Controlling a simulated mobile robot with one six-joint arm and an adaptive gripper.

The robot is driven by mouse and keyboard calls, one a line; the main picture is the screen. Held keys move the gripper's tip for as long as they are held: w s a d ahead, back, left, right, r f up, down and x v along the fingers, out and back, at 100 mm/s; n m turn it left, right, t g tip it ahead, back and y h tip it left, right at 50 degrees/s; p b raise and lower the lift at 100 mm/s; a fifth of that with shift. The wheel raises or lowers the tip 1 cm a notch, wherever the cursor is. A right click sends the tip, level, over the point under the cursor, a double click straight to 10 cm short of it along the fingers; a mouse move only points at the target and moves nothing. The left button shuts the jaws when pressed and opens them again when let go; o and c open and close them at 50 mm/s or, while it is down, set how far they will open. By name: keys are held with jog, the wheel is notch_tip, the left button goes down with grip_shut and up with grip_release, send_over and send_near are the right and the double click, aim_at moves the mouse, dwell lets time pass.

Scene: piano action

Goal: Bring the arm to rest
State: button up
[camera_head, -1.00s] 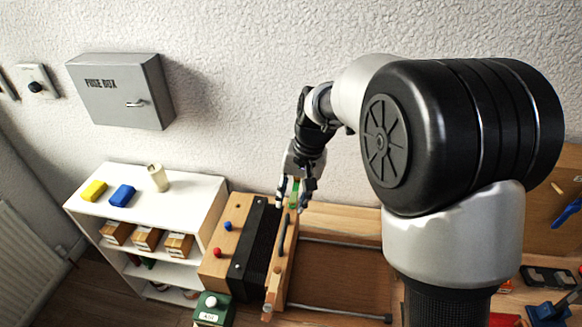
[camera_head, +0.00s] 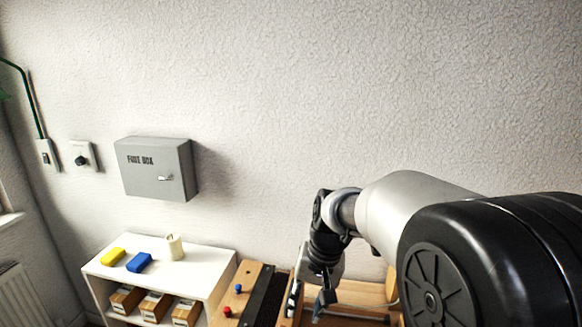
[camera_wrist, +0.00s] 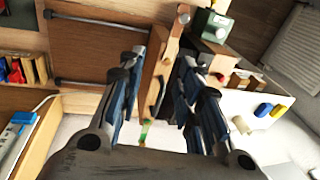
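My arm reaches from the lower right of the head view toward the wooden piano-action stand. My gripper (camera_head: 307,305) points down there, close to the stand, and its lowest part is near the frame's bottom edge. In the wrist view my gripper (camera_wrist: 158,75) has its two dark blue fingers apart, with nothing held between the tips. The wooden stand's upright rail (camera_wrist: 152,82) shows behind the gap between them. A small green piece (camera_wrist: 145,132) shows low between the fingers; I cannot tell if it touches them.
A white shelf (camera_head: 215,262) stands left of the stand, with a yellow block (camera_head: 113,256), a blue block (camera_head: 139,262) and a cream cup (camera_head: 174,247) on top. A grey fuse box (camera_head: 157,168) hangs on the wall. A green box (camera_wrist: 212,25) sits by the stand. Open wall space lies above.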

jog(key=s+d+r+n+t+b, duration=0.1)
jog(key=s+d+r+b, duration=0.15)
jog(key=s, duration=0.35)
jog(key=s+d+r+t+b, duration=0.1)
jog(key=s+d+b, duration=0.1)
jog(key=s+d, duration=0.25)
jog(key=s+d+f+n+t+h+b, duration=0.1)
jog(key=s+d+f+h+b, duration=0.1)
jog(key=s, duration=1.1)
notch_tip(320, 180, down, 2)
jog(key=shift+s+d+f+t+b, duration=0.1)
jog(key=shift+s+d+t+b, duration=0.3)
jog(key=shift+d, duration=0.5)
